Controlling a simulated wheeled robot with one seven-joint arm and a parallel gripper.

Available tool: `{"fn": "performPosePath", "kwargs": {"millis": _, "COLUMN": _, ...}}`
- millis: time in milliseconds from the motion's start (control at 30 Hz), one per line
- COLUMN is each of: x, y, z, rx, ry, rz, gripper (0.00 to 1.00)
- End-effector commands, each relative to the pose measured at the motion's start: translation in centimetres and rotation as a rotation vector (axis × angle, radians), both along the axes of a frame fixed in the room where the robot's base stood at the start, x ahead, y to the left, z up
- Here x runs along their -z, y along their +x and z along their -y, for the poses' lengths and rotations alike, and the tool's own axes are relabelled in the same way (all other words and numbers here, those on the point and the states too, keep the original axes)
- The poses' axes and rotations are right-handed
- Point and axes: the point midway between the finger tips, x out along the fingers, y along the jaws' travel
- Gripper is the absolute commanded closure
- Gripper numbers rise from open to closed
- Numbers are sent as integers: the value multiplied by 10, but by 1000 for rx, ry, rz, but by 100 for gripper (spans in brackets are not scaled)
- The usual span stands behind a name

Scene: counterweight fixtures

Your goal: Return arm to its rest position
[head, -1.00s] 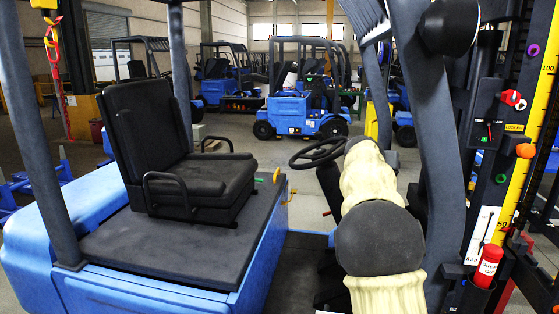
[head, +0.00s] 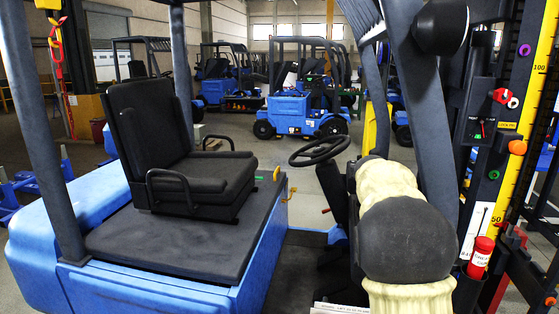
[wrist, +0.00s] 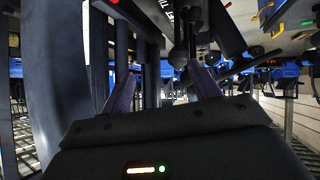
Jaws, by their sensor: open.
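My arm, with cream segments and a dark rounded joint (head: 408,240), reaches forward in the lower right of the head view. My gripper is not seen there. In the wrist view my gripper (wrist: 163,88) shows two purplish fingers set well apart, with nothing between them. Dark posts and rods stand beyond the fingers; I cannot tell how near they are.
A blue forklift with a black seat (head: 170,150) and steering wheel (head: 319,150) fills the left and middle. A dark panel with a yellow scale (head: 535,85) and a red cylinder (head: 481,256) is close on the right. More forklifts (head: 300,105) stand behind.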

Motion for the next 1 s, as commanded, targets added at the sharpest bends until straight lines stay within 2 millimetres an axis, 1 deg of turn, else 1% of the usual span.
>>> {"fn": "performPosePath", "kwargs": {"millis": 167, "x": 40, "y": -38, "z": -11, "rx": -41, "ry": 70, "rz": -101, "gripper": 38}}
{"fn": "performPosePath", "kwargs": {"millis": 200, "x": 52, "y": -50, "z": -16, "rx": -56, "ry": 90, "rz": -132, "gripper": 38}}
{"fn": "performPosePath", "kwargs": {"millis": 267, "x": 69, "y": -70, "z": -25, "rx": -81, "ry": 119, "rz": -178, "gripper": 38}}
{"fn": "performPosePath", "kwargs": {"millis": 300, "x": 80, "y": -84, "z": -31, "rx": -98, "ry": 138, "rz": -207, "gripper": 38}}
{"fn": "performPosePath", "kwargs": {"millis": 367, "x": 96, "y": -105, "z": -42, "rx": -126, "ry": 164, "rz": -249, "gripper": 38}}
{"fn": "performPosePath", "kwargs": {"millis": 400, "x": 106, "y": -120, "z": -48, "rx": -144, "ry": 181, "rz": -279, "gripper": 38}}
{"fn": "performPosePath", "kwargs": {"millis": 467, "x": 120, "y": -143, "z": -59, "rx": -172, "ry": 204, "rz": -321, "gripper": 38}}
{"fn": "performPosePath", "kwargs": {"millis": 500, "x": 130, "y": -159, "z": -67, "rx": -192, "ry": 217, "rz": -349, "gripper": 38}}
{"fn": "performPosePath", "kwargs": {"millis": 567, "x": 143, "y": -183, "z": -77, "rx": -221, "ry": 237, "rz": -389, "gripper": 38}}
{"fn": "performPosePath", "kwargs": {"millis": 600, "x": 151, "y": -200, "z": -85, "rx": -240, "ry": 249, "rz": -416, "gripper": 38}}
{"fn": "performPosePath", "kwargs": {"millis": 667, "x": 163, "y": -227, "z": -95, "rx": -268, "ry": 265, "rz": -457, "gripper": 38}}
{"fn": "performPosePath", "kwargs": {"millis": 700, "x": 171, "y": -245, "z": -101, "rx": -288, "ry": 274, "rz": -485, "gripper": 38}}
{"fn": "performPosePath", "kwargs": {"millis": 833, "x": 194, "y": -302, "z": -120, "rx": -347, "ry": 297, "rz": -565, "gripper": 38}}
{"fn": "performPosePath", "kwargs": {"millis": 900, "x": 203, "y": -326, "z": -127, "rx": -370, "ry": 304, "rz": -600, "gripper": 38}}
{"fn": "performPosePath", "kwargs": {"millis": 1000, "x": 210, "y": -347, "z": -132, "rx": -389, "ry": 308, "rz": -629, "gripper": 38}}
